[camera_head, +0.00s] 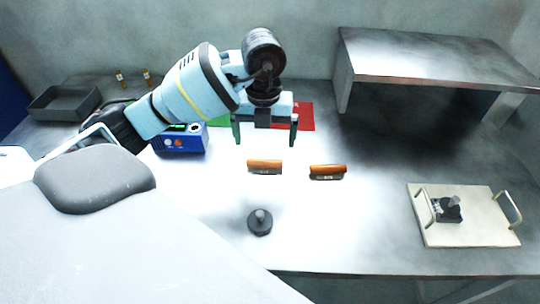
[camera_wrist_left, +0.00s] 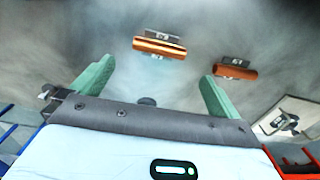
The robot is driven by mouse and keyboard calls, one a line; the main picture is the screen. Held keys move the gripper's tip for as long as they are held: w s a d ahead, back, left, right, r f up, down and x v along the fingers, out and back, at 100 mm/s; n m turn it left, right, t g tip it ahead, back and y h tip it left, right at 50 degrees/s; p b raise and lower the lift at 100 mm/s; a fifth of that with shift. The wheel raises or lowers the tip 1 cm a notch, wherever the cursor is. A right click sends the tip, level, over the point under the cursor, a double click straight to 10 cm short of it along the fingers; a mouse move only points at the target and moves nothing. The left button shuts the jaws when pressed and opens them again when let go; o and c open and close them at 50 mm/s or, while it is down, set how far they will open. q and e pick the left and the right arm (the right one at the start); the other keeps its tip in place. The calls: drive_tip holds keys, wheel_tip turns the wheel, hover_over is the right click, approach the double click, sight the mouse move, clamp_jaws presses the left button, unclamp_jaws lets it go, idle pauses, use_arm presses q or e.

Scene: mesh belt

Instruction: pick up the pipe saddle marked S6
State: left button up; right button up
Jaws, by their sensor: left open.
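Two orange-brown pipe saddles with small dark marked plates lie on the pale table in the head view: a left saddle (camera_head: 265,164) and a right saddle (camera_head: 328,171). The wrist view also shows one saddle at upper left (camera_wrist_left: 158,48) and another at right (camera_wrist_left: 235,71). Their marks are too small and blurred for me to tell which is S6. My left gripper (camera_head: 265,139) points down with its green fingers apart, above the table and near the left saddle in the picture. In the wrist view its jaws (camera_wrist_left: 157,74) hold nothing. My right gripper is not in view.
A dark round knobbed object (camera_head: 260,223) stands in front of the saddles. A light tray (camera_head: 440,233) with handles carries a dark part at right. A blue box (camera_head: 182,141) stands at left and a raised shelf (camera_head: 430,60) at back right.

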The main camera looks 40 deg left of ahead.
sight(265, 160)
use_arm(q)
wheel_tip(265, 160, down, 2)
drive_tip(key=shift+s+f, duration=0.1)
drive_tip(key=shift+s, duration=0.05)
drive_tip(key=shift+w+a+f, duration=0.1)
drive_tip(key=shift+w+f, duration=0.05)
drive_tip(key=shift+f, duration=1.25)
drive_tip(key=shift+w+a+f, duration=0.1)
drive_tip(key=shift+w+f, duration=0.05)
drive_tip(key=shift+f, duration=1.25)
drive_tip(key=shift+c, duration=0.3)
drive_tip(key=shift+r, duration=0.1)
drive_tip(key=c, duration=1)
